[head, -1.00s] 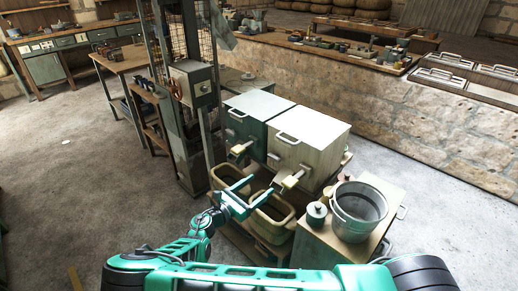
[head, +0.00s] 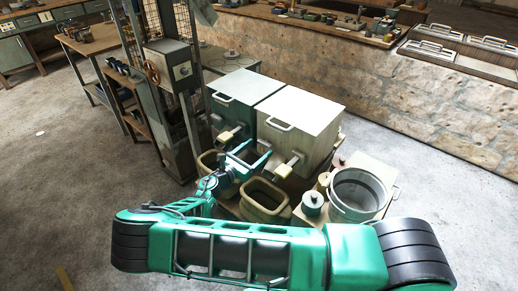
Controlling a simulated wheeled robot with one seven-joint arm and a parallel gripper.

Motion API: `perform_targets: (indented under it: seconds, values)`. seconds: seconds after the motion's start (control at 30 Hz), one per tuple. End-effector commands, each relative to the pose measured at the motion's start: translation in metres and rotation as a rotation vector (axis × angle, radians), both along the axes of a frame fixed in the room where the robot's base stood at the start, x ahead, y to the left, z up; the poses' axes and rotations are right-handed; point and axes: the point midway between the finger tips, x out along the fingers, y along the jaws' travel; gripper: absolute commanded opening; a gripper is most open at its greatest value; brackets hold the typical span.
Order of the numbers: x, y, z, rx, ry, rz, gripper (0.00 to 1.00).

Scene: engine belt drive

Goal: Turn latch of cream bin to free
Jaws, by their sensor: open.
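The cream bin (head: 304,118) stands beside a dark green bin (head: 238,98) on a low wooden stand. Its latch (head: 286,168) sticks out low on its front face as a pale block on a short shaft. A handle (head: 277,124) is higher on the same face. My gripper (head: 254,158) is open and empty, with its two green fingers spread just left of the cream bin's latch. It looks apart from the latch, though the depth gap is hard to judge. The green bin has a similar latch (head: 229,134).
Tan tubs (head: 266,198) stand below the bins, under my gripper. A grey metal pot (head: 357,193) and small lidded jars (head: 312,203) stand on a cabinet at the right. A metal post with a control box (head: 168,60) rises at the left.

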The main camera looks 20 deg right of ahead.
Motion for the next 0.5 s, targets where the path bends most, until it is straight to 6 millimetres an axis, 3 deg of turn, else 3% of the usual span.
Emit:
perform_targets:
  seconds: [0.2,0.5]
  values:
    - [0.010,-0.015,0.000,0.000,0.000,-0.001,0.73]
    - [0.012,-0.018,0.000,0.000,0.000,-0.001,0.73]
